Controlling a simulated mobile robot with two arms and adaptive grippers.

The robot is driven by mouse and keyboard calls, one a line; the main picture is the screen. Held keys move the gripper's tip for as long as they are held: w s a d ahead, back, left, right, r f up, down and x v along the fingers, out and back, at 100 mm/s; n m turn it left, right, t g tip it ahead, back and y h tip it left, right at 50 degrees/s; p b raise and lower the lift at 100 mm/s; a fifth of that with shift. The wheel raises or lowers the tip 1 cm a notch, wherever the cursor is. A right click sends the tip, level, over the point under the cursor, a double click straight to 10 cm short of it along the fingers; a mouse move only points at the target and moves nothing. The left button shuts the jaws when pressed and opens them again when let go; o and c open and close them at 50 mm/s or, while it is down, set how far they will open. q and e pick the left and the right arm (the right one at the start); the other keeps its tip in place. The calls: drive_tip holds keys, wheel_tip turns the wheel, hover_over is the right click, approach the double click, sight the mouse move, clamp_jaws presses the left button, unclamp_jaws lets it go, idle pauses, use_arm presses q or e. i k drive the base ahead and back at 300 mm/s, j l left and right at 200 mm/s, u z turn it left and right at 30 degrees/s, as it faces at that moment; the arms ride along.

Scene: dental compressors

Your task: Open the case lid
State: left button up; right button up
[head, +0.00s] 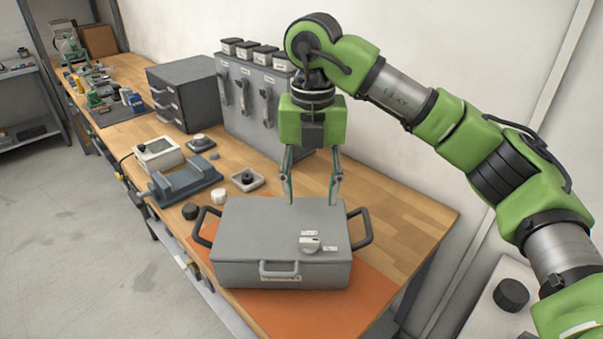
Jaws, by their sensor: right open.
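A grey case (245,276) sits on an orange mat (360,292) on the wooden bench. Its flat lid (255,232) is closed. A knob with small white labels (311,244) is on the right part of the lid. A handle (279,270) is on the front, and dark side handles stick out left and right. My right gripper (311,200) points down over the back edge of the lid, fingers spread apart and empty. I cannot tell whether the fingertips touch the lid. My left gripper does not show.
A tall grey cabinet (252,104) with handles stands behind the case, beside a dark drawer unit (183,92). A blue-grey vise-like fixture (184,180), a white box (158,154) and small knobs lie left of the case. The bench right of the case is clear.

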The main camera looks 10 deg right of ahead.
sight(263, 230)
drive_tip(key=k+j, duration=0.15)
drive_tip(key=k, duration=0.35)
drive_tip(key=k+j, duration=0.15)
drive_tip(key=k, duration=0.35)
drive_tip(key=k+j, duration=0.15)
drive_tip(key=k, duration=0.3)
